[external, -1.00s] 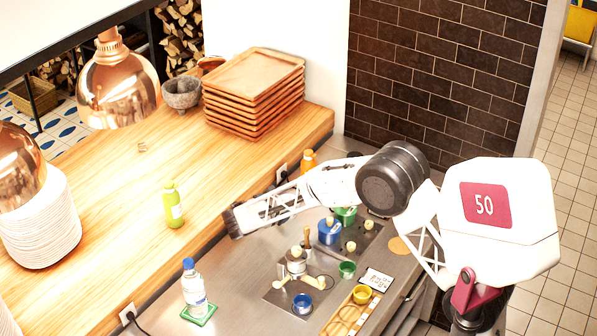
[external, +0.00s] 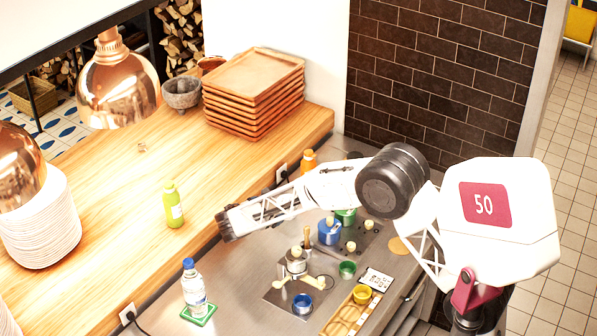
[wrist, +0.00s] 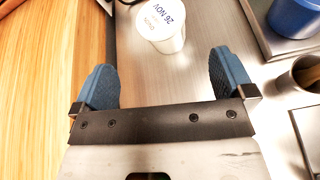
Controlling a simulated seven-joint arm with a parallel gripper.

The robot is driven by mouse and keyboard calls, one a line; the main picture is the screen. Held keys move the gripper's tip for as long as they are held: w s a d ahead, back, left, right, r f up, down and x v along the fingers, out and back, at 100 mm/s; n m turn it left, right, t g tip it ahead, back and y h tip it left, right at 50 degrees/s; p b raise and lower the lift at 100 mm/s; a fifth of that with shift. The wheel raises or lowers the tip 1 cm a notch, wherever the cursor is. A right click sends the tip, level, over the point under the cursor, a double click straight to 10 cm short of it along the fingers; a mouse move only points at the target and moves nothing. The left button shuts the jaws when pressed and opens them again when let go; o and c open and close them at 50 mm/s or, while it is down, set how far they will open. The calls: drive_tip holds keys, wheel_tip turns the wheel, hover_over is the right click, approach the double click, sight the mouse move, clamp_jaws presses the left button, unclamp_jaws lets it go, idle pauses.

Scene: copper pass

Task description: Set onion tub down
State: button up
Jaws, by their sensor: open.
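A white tub (wrist: 165,28) with a "26 NOV" label on top stands on the steel counter in the wrist view, near the wooden counter's edge. I take it for the onion tub; its contents are not visible. My gripper (wrist: 165,78) is open, its blue fingers spread apart. The tub is just ahead of the gap between the fingers, and neither finger appears to touch it. In the external view my gripper (external: 224,224) hangs low by the wooden counter's front edge; I cannot make out the tub there.
A blue container (external: 329,231) stands on a dark tray to the right of my gripper. A bottle (external: 193,287) stands on a green coaster in front. A green bottle (external: 174,206) stands on the wooden counter (external: 120,210). Steel counter between is partly clear.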

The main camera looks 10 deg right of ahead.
drive_tip(key=s+d+r+m+g+y, duration=0.15)
drive_tip(key=s+d+r+m, duration=0.3)
drive_tip(key=d, duration=0.55)
drive_tip(key=s+d+r+m+g, duration=0.3)
drive_tip(key=s+d+r, duration=0.15)
drive_tip(key=d, duration=0.55)
drive_tip(key=s+d+r+m+g+y, duration=0.15)
drive_tip(key=s+d+r+m, duration=0.3)
drive_tip(key=d, duration=0.65)
drive_tip(key=s+d+m+y, duration=0.2)
drive_tip(key=s+d+m, duration=0.2)
drive_tip(key=s, duration=0.5)
drive_tip(key=s+d+m+y, duration=0.2)
drive_tip(key=s+d+m, duration=0.2)
drive_tip(key=s, duration=0.6)
drive_tip(key=s+d+m+y, duration=0.2)
drive_tip(key=s+d+m, duration=0.3)
drive_tip(key=s, duration=0.5)
drive_tip(key=shift+s+d+g+y, duration=0.2)
drive_tip(key=shift+d+g+y, duration=0.2)
drive_tip(key=shift+d, duration=0.2)
